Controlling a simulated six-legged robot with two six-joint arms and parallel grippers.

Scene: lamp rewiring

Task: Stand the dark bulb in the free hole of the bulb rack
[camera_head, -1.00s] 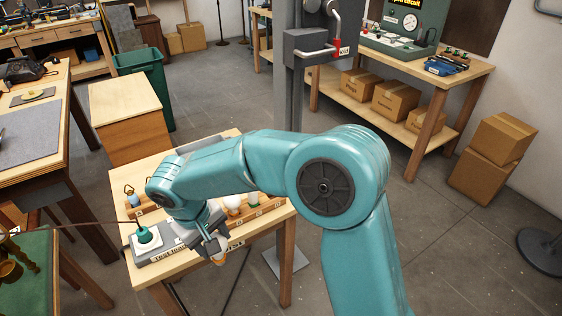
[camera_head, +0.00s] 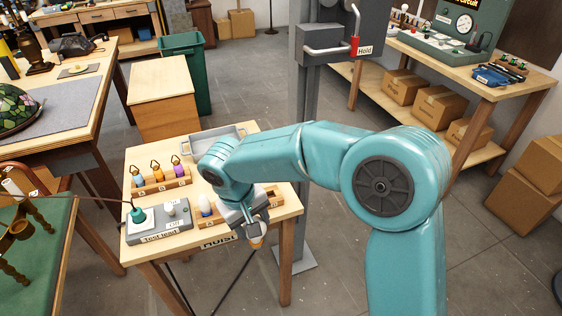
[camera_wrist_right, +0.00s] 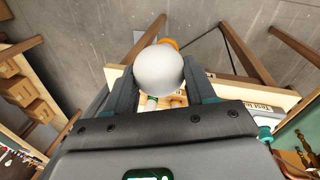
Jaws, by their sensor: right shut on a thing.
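My right gripper (camera_head: 256,230) is shut on a bulb, held over the front edge of the small wooden table. In the right wrist view the bulb (camera_wrist_right: 158,72) is a plain pale grey globe between the fingers (camera_wrist_right: 155,88), with an orange-brass part at its far end. In the head view only a brass-coloured bit shows below the fingers. The wooden bulb rack (camera_head: 208,218) stands on the table just behind the gripper. A white bulb (camera_head: 205,203) stands at its left end. My wrist hides the rack's middle, and I cannot see the free hole. My left gripper is not in view.
A test-lead box (camera_head: 160,228) with a green plug and a small white knob sits left of the rack. A grey hoist post rises behind the table.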

